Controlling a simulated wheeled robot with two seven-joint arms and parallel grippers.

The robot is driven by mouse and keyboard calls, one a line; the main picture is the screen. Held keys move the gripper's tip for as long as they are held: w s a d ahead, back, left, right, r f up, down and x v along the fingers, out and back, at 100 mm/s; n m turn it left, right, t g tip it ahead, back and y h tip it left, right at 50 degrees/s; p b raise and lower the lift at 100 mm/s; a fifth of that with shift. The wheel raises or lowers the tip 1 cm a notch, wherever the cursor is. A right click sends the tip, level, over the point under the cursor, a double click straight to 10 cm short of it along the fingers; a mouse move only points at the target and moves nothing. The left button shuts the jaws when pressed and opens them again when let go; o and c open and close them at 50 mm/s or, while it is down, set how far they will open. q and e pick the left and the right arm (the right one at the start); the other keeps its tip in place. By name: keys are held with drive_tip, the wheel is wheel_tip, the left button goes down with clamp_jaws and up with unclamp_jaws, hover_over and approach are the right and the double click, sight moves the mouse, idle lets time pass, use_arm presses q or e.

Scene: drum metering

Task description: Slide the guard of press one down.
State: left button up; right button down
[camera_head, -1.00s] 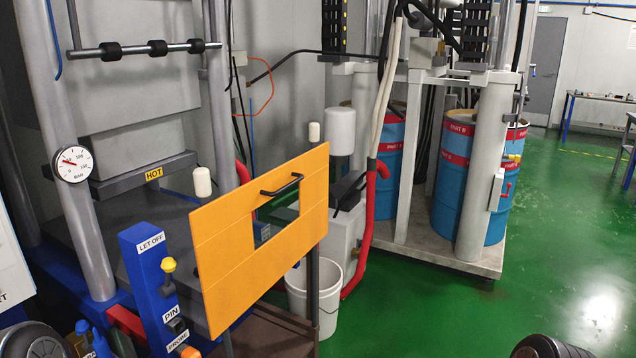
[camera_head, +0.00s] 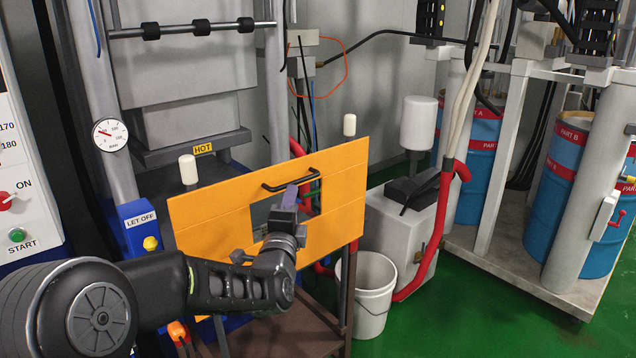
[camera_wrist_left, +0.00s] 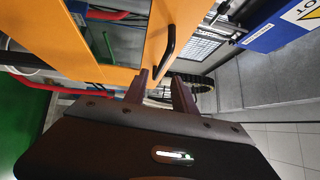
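The guard of press one is an orange panel (camera_head: 215,215) with a square window and a black bar handle (camera_head: 290,180) near its top edge. It stands in front of the press, between two white-capped posts. My left gripper (camera_head: 296,192) is in front of the guard, just below the handle and over the window. In the left wrist view, its two fingers (camera_wrist_left: 160,78) are apart, with nothing held. The handle (camera_wrist_left: 167,45) shows just beyond the fingertips there; I cannot tell if they touch. My right gripper is not in view.
A blue LET OFF post (camera_head: 139,230) stands left of the guard, near my left arm. A white bucket (camera_head: 372,300) and a grey pump unit (camera_head: 395,225) with a red hose are to the right. A control panel (camera_head: 20,170) is at the far left.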

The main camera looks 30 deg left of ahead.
sight(294, 181)
use_arm(q)
drive_tip(key=shift+s+a+r+m, duration=0.1)
drive_tip(key=shift+s+a+m, duration=0.05)
drive_tip(key=shift+m, duration=0.45)
drive_tip(key=shift+a, duration=0.1)
drive_tip(key=p+x, duration=0.2)
drive_tip(key=x, duration=0.5)
drive_tip(key=shift+w+a, duration=0.1)
drive_tip(key=shift+w, duration=0.3)
drive_tip(key=shift+c, duration=0.4)
clamp_jaws()
